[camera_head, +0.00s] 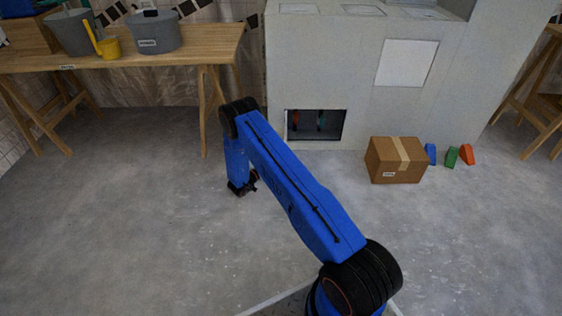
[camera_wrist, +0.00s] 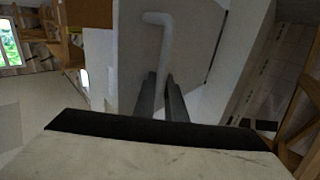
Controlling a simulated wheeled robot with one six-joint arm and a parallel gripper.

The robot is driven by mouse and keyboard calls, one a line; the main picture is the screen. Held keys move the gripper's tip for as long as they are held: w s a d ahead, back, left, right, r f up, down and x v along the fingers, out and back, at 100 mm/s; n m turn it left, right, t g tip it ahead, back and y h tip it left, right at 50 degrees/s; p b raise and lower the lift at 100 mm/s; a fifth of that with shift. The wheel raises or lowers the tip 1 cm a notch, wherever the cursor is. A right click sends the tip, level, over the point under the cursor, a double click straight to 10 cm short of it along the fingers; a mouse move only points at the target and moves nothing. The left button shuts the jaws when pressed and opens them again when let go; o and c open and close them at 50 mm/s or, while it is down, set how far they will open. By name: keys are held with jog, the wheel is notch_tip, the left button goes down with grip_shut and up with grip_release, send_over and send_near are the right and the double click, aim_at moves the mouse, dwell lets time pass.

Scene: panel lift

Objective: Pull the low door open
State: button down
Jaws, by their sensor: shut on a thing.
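In the wrist view a pale grey panel (camera_wrist: 190,35) carries a light, bent bar handle (camera_wrist: 164,38). My gripper (camera_wrist: 161,82) has its two dark fingers at the lower end of this handle and is shut on it. In the head view my gripper (camera_head: 246,184) is low, left of and in front of the big grey cabinet (camera_head: 330,60). The cabinet's low opening (camera_head: 334,127) is uncovered, with a red and a green thing visible inside. I cannot make out the low door's panel in the head view.
A cardboard box (camera_head: 396,160) stands on the floor right of the opening, beside small blue, green and orange blocks (camera_head: 452,157). A wooden table (camera_head: 190,52) with grey buckets (camera_head: 153,33) stands at the left. The floor between is clear.

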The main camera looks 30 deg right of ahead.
jog(key=shift+w+a, duration=0.2)
jog(key=c, duration=1.8)
grip_release()
jog(key=v, duration=1.7)
jog(key=shift+a, duration=0.15)
jog(key=shift+s, duration=0.1)
